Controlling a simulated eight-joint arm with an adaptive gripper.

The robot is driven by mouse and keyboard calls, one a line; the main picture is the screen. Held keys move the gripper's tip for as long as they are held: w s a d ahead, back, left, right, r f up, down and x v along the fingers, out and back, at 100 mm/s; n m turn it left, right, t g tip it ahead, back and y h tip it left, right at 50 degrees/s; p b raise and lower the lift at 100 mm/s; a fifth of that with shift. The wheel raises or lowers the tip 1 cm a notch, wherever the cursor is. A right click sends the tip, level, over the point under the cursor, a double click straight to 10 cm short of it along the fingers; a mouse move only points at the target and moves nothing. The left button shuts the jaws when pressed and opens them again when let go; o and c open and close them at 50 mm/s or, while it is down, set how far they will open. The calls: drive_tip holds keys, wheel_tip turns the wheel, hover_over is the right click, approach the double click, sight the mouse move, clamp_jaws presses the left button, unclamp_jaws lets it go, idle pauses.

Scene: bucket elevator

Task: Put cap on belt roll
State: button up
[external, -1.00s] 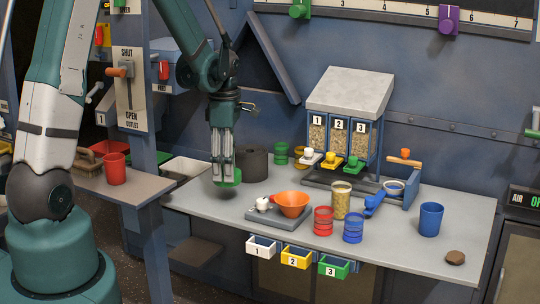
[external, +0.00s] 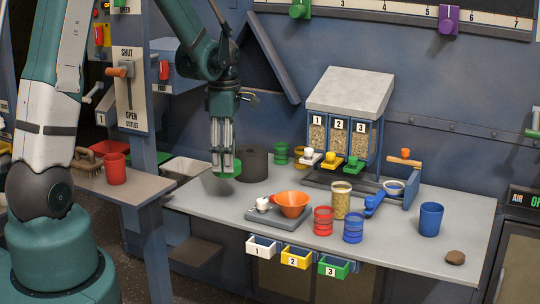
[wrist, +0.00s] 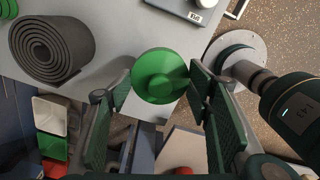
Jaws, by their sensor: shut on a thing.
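My gripper (external: 222,158) is shut on a green round cap (wrist: 158,73), which hangs below the fingertips. The cap is partly hidden behind the fingers in the external view. The belt roll (external: 253,163) is a dark grey coil on the table, just right of the cap in the external view. In the wrist view the belt roll (wrist: 52,46) lies at the upper left, its spiral end facing the camera. The cap is apart from the roll. In the wrist view my gripper (wrist: 158,88) has its green-padded fingers on either side of the cap.
Green rings (external: 281,154) stand right behind the roll. A scale (external: 279,213) with an orange bowl (external: 292,204) sits in front of it. A white bin (external: 188,169) is left of my gripper. The hopper unit (external: 345,120) stands at the back.

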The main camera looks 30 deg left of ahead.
drive_tip(key=shift+w+r, duration=0.1)
drive_tip(key=w+a+r+p, duration=0.2)
drive_tip(key=w+r+p, duration=0.2)
drive_tip(key=w, duration=0.6)
drive_tip(key=w+a+r+p, duration=0.2)
drive_tip(key=w+r+p, duration=0.3)
drive_tip(key=w, duration=0.5)
drive_tip(key=shift+n+p, duration=0.3)
drive_tip(key=shift+p, duration=0.35)
drive_tip(key=shift+s, duration=0.1)
hover_over(250, 150)
drive_tip(key=shift+s+d+f, duration=0.1)
drive_tip(key=shift+s+f, duration=0.05)
drive_tip(key=shift+f, duration=2.9)
drive_tip(key=shift+f, duration=1.9)
drive_tip(key=shift+f, duration=0.1)
